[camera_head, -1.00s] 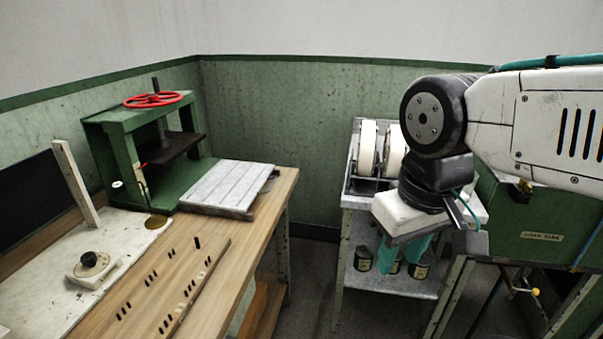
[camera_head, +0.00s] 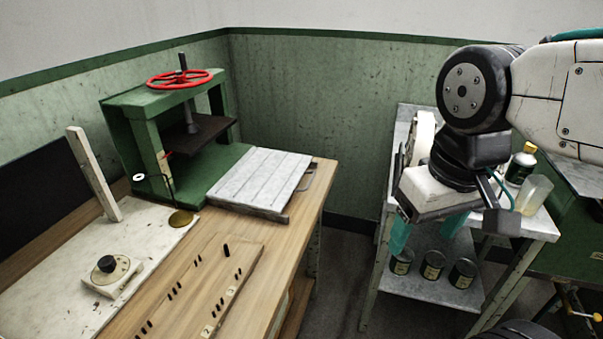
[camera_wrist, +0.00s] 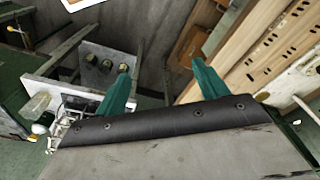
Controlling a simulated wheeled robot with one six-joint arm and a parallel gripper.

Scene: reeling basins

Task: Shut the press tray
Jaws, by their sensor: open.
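The press (camera_head: 150,125) is a green frame with a red handwheel (camera_head: 179,78) and a dark plate, at the back left of the wooden bench. Its press tray (camera_head: 262,178) is a pale slatted board that sticks out to the right of the frame, with a handle (camera_head: 312,175) at its right end. The tray is pulled out. My gripper (camera_head: 428,232) has teal fingers and hangs to the right of the tray, apart from it, in front of a metal trolley. In the wrist view my gripper (camera_wrist: 160,85) is open and empty, its fingers apart over the floor.
The wooden bench (camera_head: 225,237) holds a slotted wooden rack (camera_head: 205,285) and a knobbed dial (camera_head: 110,272). The metal trolley (camera_head: 440,285) carries white rollers, a bottle (camera_head: 521,165) and several dark jars below. A floor gap lies between bench and trolley.

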